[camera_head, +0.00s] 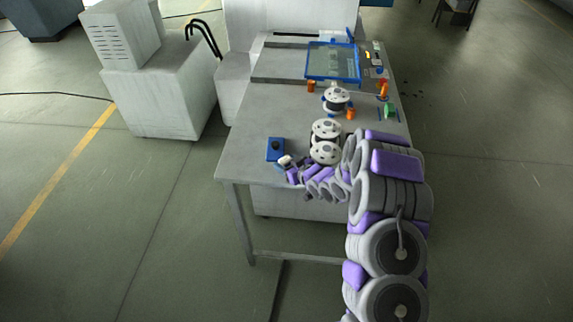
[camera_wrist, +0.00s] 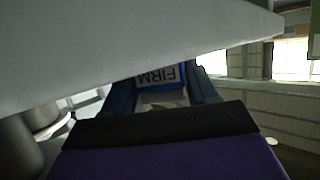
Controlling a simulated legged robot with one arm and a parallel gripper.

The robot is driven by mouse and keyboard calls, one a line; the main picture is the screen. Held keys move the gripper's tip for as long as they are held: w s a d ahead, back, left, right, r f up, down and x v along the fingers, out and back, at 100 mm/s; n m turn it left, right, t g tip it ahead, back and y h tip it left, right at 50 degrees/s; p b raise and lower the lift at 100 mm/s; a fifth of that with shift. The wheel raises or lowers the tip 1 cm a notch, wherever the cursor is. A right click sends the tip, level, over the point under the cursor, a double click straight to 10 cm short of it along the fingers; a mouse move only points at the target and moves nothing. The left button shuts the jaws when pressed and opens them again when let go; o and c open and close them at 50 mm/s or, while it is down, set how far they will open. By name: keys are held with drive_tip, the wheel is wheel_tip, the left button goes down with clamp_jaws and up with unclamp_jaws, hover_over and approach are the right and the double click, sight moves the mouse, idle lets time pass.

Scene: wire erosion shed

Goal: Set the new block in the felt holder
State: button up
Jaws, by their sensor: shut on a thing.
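My gripper (camera_head: 291,164) is over the front left of the grey bench and shut on a small pale piece (camera_head: 285,160), which appears to be the new block. The piece is just in front of a small blue box (camera_head: 275,149) with a dark round top. I cannot tell whether this box is the felt holder, or whether the piece touches it. In the wrist view, a blue part with an upside-down white label reading FIRM (camera_wrist: 158,75) shows between my two dark fingers. A broad pale slab (camera_wrist: 110,50) crosses above and hides part of it.
On the grey bench (camera_head: 240,150), white reels (camera_head: 326,132) stand right of the blue box, close to my arm. A blue-framed clear panel (camera_head: 333,62), orange pieces (camera_head: 383,90) and a green piece (camera_head: 390,110) lie further back. The bench's left side is bare.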

sight(286, 162)
drive_tip(key=shift+s+a, duration=0.1)
drive_tip(key=shift+a, duration=0.6)
drive_tip(key=c, duration=0.4)
drive_tip(key=shift+d, duration=0.25)
drive_tip(key=shift+c, duration=0.2)
drive_tip(key=shift+d+r, duration=0.25)
drive_tip(key=shift+r, duration=0.25)
drive_tip(key=r, duration=0.2)
drive_tip(key=shift+s+d+r+p, duration=0.15)
drive_tip(key=shift+s+r+p, duration=0.15)
drive_tip(key=shift+r+p, duration=0.1)
drive_tip(key=s+d+r, duration=0.1)
drive_tip(key=s+d, duration=0.7)
drive_tip(key=s, duration=0.4)
drive_tip(key=w+d+r+m+t+h+b, duration=0.2)
drive_tip(key=w+d+r+m+t+h, duration=0.1)
drive_tip(key=w+d+r+m+h, duration=0.5)
drive_tip(key=shift+w+d+r+m+h, duration=0.3)
drive_tip(key=shift+w+d+r+h, duration=0.3)
drive_tip(key=shift+d+r, duration=1)
drive_tip(key=shift+r, duration=0.1)
